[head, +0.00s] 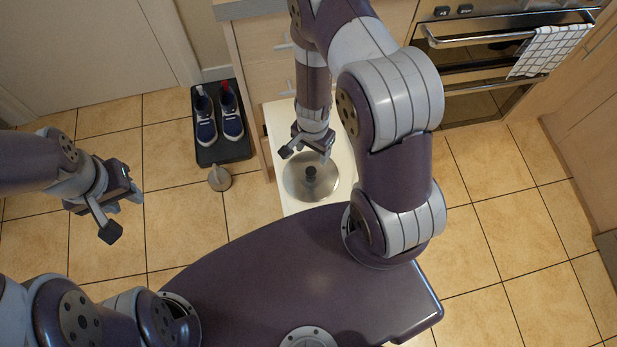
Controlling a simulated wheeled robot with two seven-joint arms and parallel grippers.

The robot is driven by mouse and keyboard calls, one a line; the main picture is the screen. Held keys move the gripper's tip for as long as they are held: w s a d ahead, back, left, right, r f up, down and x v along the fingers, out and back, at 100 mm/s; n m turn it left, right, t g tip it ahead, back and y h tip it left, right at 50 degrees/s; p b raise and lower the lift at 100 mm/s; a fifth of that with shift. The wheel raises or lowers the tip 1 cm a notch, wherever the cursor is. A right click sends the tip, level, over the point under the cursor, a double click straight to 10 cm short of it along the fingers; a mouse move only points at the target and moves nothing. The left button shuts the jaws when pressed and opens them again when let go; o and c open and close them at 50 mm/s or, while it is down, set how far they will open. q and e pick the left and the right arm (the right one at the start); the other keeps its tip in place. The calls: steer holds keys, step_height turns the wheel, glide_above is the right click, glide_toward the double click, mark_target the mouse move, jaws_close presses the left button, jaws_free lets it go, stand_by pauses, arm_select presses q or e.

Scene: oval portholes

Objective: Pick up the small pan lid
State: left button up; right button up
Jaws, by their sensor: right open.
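The small pan lid (296,188) is a round grey metal disc with a black knob. It lies on the white surface (285,137) of what looks like a pulled-out drawer, near its front end. My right gripper (306,154) is open just above the lid's far edge, close to the knob. I cannot tell whether it touches the lid. Nothing shows between its fingers. My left gripper (121,212) is open and empty over the tiled floor at the left, well away from the lid.
A dark tray (228,155) with a pair of blue shoes (205,130) lies left of the drawer. A small round metal object (220,180) stands on the floor below it. An oven (475,60) with a checked towel (548,50) is at the upper right.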

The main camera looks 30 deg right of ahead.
mark_target(312, 170)
step_height(312, 170, down, 11)
steer(key=b, duration=0.5)
steer(key=shift+s+r, duration=0.1)
steer(key=shift+r, duration=0.05)
steer(key=shift+a+r, duration=0.1)
jaws_close()
